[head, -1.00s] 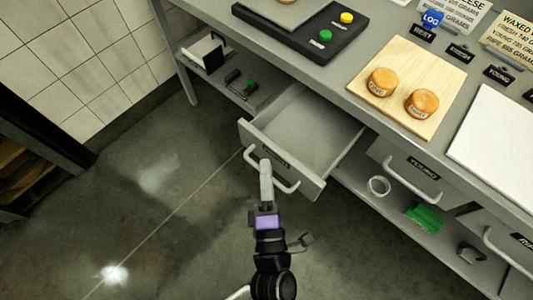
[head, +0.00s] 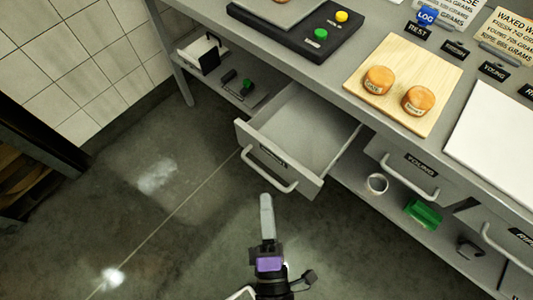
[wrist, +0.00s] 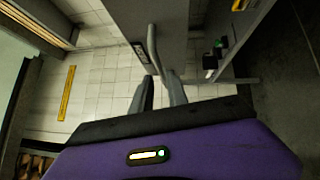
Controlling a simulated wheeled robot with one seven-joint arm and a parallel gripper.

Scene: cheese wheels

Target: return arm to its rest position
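My gripper (head: 266,200) is at the lower middle of the head view, over the floor in front of the open drawer. In the wrist view my gripper (wrist: 160,80) shows two grey fingers with a gap between them and nothing held. The open drawer (head: 310,167) is empty inside, and its handle (head: 270,177) is clear of my fingertips in the head view. In the wrist view a handle (wrist: 160,57) lies beyond the fingertips. Most of my arm is out of view below.
The grey counter (head: 315,68) carries a wooden board (head: 397,108) with two orange cheese wheels. A black panel (head: 280,30) has green and yellow buttons. A lower shelf (head: 385,202) holds a tape roll and a green object. Open floor (head: 150,230) lies to the left.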

